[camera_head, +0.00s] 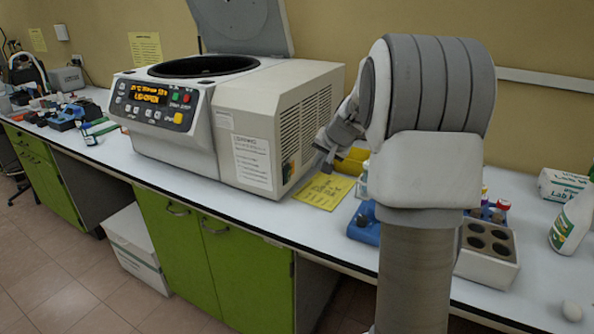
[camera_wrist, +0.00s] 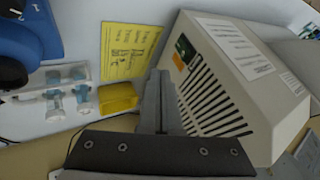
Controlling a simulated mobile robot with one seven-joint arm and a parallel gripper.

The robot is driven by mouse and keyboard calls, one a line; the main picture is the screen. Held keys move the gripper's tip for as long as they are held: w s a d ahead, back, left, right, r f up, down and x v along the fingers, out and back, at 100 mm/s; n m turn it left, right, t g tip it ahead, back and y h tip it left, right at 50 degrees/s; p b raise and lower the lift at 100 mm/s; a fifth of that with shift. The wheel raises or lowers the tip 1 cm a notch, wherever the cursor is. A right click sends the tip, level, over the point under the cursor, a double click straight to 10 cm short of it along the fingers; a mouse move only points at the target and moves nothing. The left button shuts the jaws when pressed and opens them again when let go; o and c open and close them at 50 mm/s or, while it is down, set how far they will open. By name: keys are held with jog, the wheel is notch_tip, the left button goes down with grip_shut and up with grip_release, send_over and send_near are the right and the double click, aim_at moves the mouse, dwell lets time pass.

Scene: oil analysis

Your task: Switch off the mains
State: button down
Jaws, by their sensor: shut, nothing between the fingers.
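The centrifuge (camera_head: 225,125) stands on the bench with its lid (camera_head: 240,25) raised and its orange display (camera_head: 150,94) lit. My gripper (camera_head: 326,162) is shut and empty, beside that vented side. In the wrist view its fingers (camera_wrist: 160,78) point toward the switch and appear apart from it.
A yellow notice (camera_head: 324,191) lies on the bench beside the centrifuge. A yellow box (camera_wrist: 117,98) and clear bottles (camera_wrist: 54,95) are close to my gripper. A rack (camera_head: 487,252), a bottle (camera_head: 570,222) and a tissue box (camera_head: 562,184) stand at the right.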

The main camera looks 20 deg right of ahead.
aim_at(290, 174)
jog(key=w+a+f, duration=0.2)
jog(key=w+f, duration=0.5)
jog(key=w, duration=0.2)
jog(key=shift+w+a+f, duration=0.15)
jog(key=shift+w+a, duration=0.05)
jog(key=shift+w, duration=0.05)
jog(key=shift+w+a+r+p, duration=0.3)
jog(key=shift+p, duration=0.15)
jog(key=shift+d+f, duration=0.1)
jog(key=shift+f, duration=0.05)
